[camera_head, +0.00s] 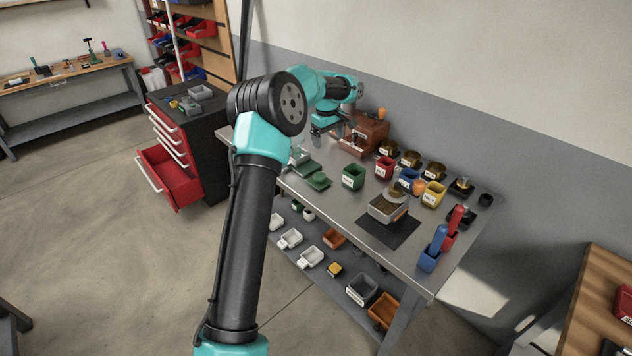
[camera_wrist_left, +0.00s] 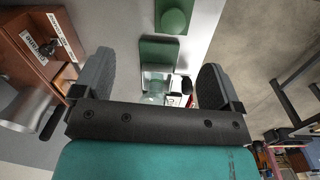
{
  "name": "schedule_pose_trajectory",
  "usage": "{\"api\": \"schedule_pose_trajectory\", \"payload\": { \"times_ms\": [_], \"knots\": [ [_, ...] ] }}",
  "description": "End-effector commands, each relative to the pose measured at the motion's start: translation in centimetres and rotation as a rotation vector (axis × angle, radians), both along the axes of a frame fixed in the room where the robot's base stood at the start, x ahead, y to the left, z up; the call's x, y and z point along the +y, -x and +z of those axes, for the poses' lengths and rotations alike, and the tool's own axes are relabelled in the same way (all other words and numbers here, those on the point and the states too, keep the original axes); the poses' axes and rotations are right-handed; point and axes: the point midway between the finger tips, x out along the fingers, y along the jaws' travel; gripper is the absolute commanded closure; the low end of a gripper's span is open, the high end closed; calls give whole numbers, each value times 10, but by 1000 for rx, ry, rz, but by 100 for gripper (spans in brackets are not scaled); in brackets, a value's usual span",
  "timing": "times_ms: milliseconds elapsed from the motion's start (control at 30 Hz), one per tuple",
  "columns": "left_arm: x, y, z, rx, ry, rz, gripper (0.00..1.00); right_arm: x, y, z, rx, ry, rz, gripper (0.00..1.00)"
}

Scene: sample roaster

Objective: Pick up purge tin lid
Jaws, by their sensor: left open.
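A flat green piece (camera_head: 318,181) lies at the left part of the metal bench, beside a second green piece (camera_head: 304,168). In the left wrist view a green square with a round raised middle (camera_wrist_left: 173,18) lies beyond a plain dark green panel (camera_wrist_left: 158,50); one of these may be the purge tin lid, but I cannot read a label on it. My left gripper (camera_wrist_left: 155,80) is open over the bench's left end, with the green panel just beyond its fingers and nothing held. In the head view the left gripper (camera_head: 322,132) is small. My right gripper is not in view.
A brown wooden box (camera_head: 370,130) stands behind the left gripper; it also shows in the left wrist view (camera_wrist_left: 38,48). A green bin (camera_head: 353,177), a red bin (camera_head: 384,168) and a dark mat (camera_head: 388,228) are further right. A whitish clear container (camera_wrist_left: 155,82) shows between the fingers.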

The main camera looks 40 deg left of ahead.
Motion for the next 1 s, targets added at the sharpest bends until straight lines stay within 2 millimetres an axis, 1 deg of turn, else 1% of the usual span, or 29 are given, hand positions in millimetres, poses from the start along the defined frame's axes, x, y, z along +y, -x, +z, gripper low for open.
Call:
{"api": "schedule_pose_trajectory", "payload": {
  "times_ms": [33,133,233,467,567,667,767,1000],
  "knots": [
    [12,5,-5,27,-13,50,10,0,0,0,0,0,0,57],
    [26,11,-11,61,-30,113,10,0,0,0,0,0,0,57],
    [29,12,-12,68,-35,131,10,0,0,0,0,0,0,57],
    [28,12,-12,66,-34,129,10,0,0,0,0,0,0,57],
    [28,12,-15,67,-34,128,10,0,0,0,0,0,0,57],
    [28,12,-25,66,-34,127,10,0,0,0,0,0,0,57],
    [27,12,-39,68,-33,127,10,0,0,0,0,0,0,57],
    [28,12,-81,68,-33,126,10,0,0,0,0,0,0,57]
  ]
}}
